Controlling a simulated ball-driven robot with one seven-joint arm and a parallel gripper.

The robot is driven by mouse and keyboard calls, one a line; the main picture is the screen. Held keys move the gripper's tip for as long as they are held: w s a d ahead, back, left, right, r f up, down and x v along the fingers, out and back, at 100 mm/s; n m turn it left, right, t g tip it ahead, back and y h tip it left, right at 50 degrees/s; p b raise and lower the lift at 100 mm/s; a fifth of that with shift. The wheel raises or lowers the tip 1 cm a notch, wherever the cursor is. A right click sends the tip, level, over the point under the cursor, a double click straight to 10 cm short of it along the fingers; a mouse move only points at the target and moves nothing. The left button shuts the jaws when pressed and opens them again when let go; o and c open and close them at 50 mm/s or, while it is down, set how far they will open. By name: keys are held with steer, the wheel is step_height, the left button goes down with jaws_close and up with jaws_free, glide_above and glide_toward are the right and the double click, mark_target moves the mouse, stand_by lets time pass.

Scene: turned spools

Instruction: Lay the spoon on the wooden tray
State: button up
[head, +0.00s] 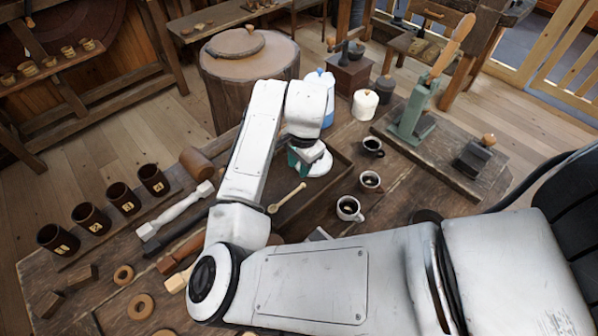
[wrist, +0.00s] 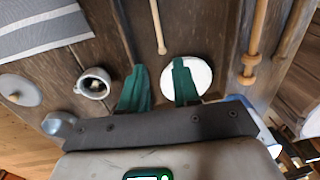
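The pale wooden spoon (head: 287,198) lies inside the raised rims of the dark wooden tray (head: 335,190), apparently flat on its floor. In the wrist view, the spoon's handle (wrist: 158,25) runs from the top edge down towards the gap between my fingers and ends short of them. The tray (wrist: 205,40) shows on both sides of it. My gripper (wrist: 159,68) is open and empty, its green fingers apart. In the head view, my gripper (head: 298,162) is over the tray's far part, beyond the handle end. The spoon's bowl is out of the wrist view.
A white round dish (wrist: 200,74) lies in the tray, partly behind my right finger. Several cups (head: 349,208) stand right of the tray. A white spindle (head: 178,208) and a mallet (head: 196,163) lie left. Dark mugs (head: 91,218) line the left edge.

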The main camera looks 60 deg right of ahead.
steer(key=s+d+r+n+t+h, duration=0.1)
steer(key=s+d+r+n+h, duration=0.2)
steer(key=d+r+n+h, duration=0.35)
steer(key=s+a+f+n+y, duration=0.2)
steer(key=s+a+f+n, duration=0.2)
steer(key=a, duration=0.3)
steer(key=s+a+f+n+g+y, duration=0.1)
steer(key=s+a+f+n+y, duration=0.1)
steer(key=s+a+f+n, duration=0.3)
steer(key=s+a+f+n+y, duration=0.3)
steer(key=s+a+f+n, duration=0.1)
steer(key=a, duration=0.5)
steer(key=shift+s+a+f+n, duration=0.2)
steer(key=shift+a+n, duration=0.15)
steer(key=shift+n, duration=0.2)
